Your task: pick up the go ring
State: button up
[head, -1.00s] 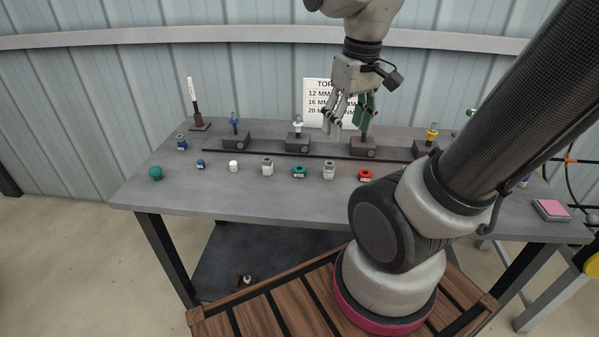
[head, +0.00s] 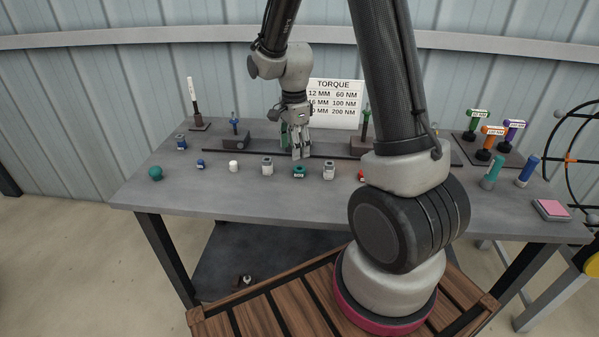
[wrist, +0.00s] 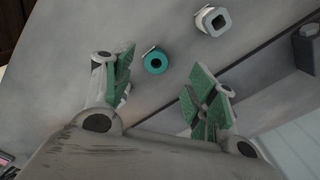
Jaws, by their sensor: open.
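The go ring is a small teal ring (head: 299,172) with a dark label, standing on the grey workbench (head: 225,196) in its front row of small parts. The label is too small to read surely. In the wrist view the teal ring (wrist: 155,62) shows its round hole, lying between and beyond the fingertips. My gripper (head: 299,153) points down just behind and above the ring, apart from it. In the wrist view my gripper (wrist: 168,80) has its green-padded fingers spread, with nothing between the pads.
Whitish nut-like parts stand left (head: 267,167) and right (head: 328,168) of the ring, close by. A red part (head: 361,176) is partly hidden by my arm. Dark fixtures (head: 235,139) line the rail behind. The bench front is clear.

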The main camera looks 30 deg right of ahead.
aim_at(299, 171)
jog(key=shift+m, duration=0.3)
jog(key=shift+f, duration=0.4)
jog(key=f, duration=0.7)
jog(key=shift+s+d, duration=0.1)
jog(key=shift+d, duration=0.25)
jog(key=c, duration=1)
